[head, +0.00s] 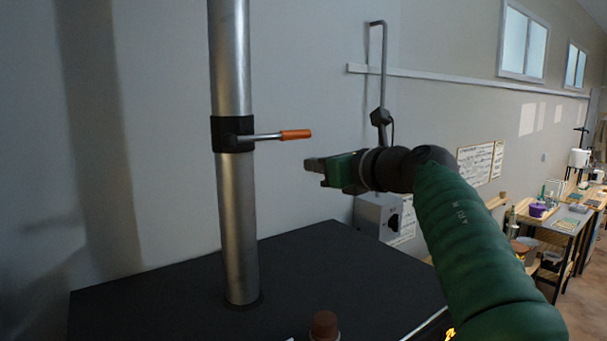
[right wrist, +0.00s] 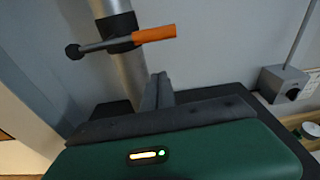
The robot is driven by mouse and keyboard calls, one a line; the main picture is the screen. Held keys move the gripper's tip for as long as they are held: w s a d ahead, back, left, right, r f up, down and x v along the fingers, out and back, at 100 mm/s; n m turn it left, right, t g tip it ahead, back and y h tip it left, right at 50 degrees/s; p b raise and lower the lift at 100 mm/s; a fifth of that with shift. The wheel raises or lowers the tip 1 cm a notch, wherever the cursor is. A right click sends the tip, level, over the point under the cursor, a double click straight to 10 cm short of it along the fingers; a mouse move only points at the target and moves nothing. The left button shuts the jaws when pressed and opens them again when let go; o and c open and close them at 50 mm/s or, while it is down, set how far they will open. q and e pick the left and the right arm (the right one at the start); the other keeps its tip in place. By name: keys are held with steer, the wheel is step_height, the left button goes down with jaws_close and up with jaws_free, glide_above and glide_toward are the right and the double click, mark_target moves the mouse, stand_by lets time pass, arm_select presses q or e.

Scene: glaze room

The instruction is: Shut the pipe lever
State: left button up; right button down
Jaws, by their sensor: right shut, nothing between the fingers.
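The pipe lever (head: 296,134) has a thin metal rod and an orange grip. It sticks out to the right, about level, from a black collar (head: 226,134) around the upright metal pipe (head: 237,220). My right gripper (head: 308,164) is shut and empty, a little below and right of the orange grip, apart from it in the picture. In the right wrist view the lever (right wrist: 154,34) lies above my shut right fingers (right wrist: 158,90), with the pipe (right wrist: 131,70) behind them. My left gripper is in neither view.
The pipe stands on a dark flat top (head: 330,262). A grey box (head: 380,216) is on the wall behind my right arm, with a bent rod (head: 383,70) above. A brown-capped object (head: 324,325) is at the front edge. Work tables (head: 565,220) stand far right.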

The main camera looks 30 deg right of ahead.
steer(key=s, duration=0.3)
steer(key=shift+d+r+b, duration=0.1)
steer(key=shift+d+b, duration=0.05)
steer(key=shift+b, duration=0.2)
steer(key=shift+d, duration=0.1)
steer(key=shift+s+r, duration=0.1)
